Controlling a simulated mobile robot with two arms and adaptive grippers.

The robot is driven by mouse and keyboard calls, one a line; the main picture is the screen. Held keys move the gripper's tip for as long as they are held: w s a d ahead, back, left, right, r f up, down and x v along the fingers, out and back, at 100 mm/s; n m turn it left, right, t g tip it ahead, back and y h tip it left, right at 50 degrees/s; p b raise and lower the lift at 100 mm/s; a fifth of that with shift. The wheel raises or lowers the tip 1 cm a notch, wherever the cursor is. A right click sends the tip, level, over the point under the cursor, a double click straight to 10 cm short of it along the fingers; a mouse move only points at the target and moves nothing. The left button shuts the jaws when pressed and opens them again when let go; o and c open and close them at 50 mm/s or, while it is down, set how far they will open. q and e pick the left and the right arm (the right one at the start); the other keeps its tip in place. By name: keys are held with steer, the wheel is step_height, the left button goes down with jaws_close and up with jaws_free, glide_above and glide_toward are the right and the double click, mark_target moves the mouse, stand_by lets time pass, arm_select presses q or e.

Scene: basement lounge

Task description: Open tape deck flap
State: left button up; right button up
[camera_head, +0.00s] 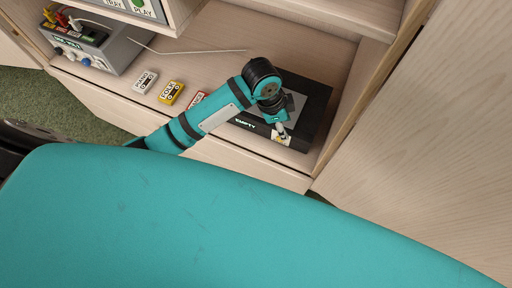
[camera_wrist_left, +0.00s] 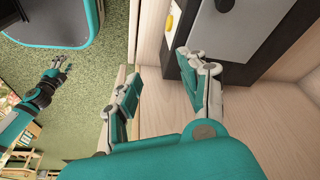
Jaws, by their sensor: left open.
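The black tape deck (camera_head: 316,112) sits on the wooden shelf, its front display reading "EMPTY". Its grey flap (camera_wrist_left: 240,32) shows in the left wrist view and looks flat in the dark top; I cannot tell whether it is fully closed. My left gripper (camera_head: 281,130) is over the deck's front edge and hides part of the top. In the left wrist view its two fingers (camera_wrist_left: 165,88) are apart with nothing between them, one finger overlapping the deck's edge. My right gripper (camera_wrist_left: 62,68) shows small above the green carpet; its fingers are too small to read.
A white "PIANO" cassette (camera_head: 146,82), a yellow "FOLK" cassette (camera_head: 171,93) and a partly hidden red cassette (camera_head: 196,99) lie left of the deck. A grey box (camera_head: 112,56) with plugs stands at the far left. A wooden side panel (camera_head: 362,88) bounds the deck's right.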

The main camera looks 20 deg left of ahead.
arm_select(q)
steer(key=s+a+f+n+t, duration=0.1)
steer(key=s+a+f+n, duration=0.4)
steer(key=f, duration=0.5)
steer(key=shift+s+f+n+y, duration=0.2)
steer(key=shift+s+n+y, duration=0.2)
steer(key=shift+s+n, duration=0.6)
steer(key=shift+f, duration=0.1)
